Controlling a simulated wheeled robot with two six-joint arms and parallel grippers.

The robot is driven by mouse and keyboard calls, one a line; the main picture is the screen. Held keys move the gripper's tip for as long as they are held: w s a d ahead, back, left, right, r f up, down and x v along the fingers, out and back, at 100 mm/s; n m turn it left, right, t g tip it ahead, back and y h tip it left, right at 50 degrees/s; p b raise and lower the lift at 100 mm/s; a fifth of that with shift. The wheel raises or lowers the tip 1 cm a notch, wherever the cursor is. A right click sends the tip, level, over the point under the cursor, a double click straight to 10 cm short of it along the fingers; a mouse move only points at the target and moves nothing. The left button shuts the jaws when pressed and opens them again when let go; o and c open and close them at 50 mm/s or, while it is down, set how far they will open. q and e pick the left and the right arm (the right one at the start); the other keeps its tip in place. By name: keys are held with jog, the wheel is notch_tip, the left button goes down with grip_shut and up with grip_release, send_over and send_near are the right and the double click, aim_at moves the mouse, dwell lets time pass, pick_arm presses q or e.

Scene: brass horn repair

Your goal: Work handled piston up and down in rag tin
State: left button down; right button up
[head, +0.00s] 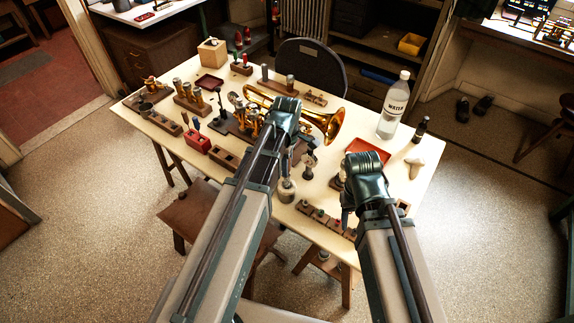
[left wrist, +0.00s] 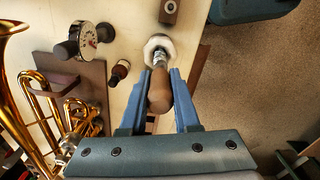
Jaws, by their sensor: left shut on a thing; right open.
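The handled piston (left wrist: 159,95) has a brown handle and a metal shank. In the left wrist view my left gripper (left wrist: 160,82) is shut on it, with a blue finger on each side of the handle. The shank meets the middle of a pale round vessel, seemingly the rag tin (left wrist: 158,43); how deep it sits I cannot tell.
The brass horn (head: 330,123) lies behind my left wrist. A dial gauge (left wrist: 88,40) and a small brown bottle (left wrist: 121,69) lie left of the vessel in the left wrist view. A water bottle (head: 393,105), red tray (head: 367,149) and block with wells (head: 322,217) stand rightward.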

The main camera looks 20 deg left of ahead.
pick_arm(q)
jog(key=shift+f, duration=0.25)
dwell(1.2)
jog(key=shift+f, duration=0.15)
dwell(1.6)
dwell(1.7)
notch_tip(320, 180, down, 4)
jog(key=b, duration=0.4)
jog(key=shift+r, duration=0.25)
jog(key=shift+r+p, duration=1.85)
jog(key=shift+p, duration=0.1)
jog(key=shift+r, duration=0.15)
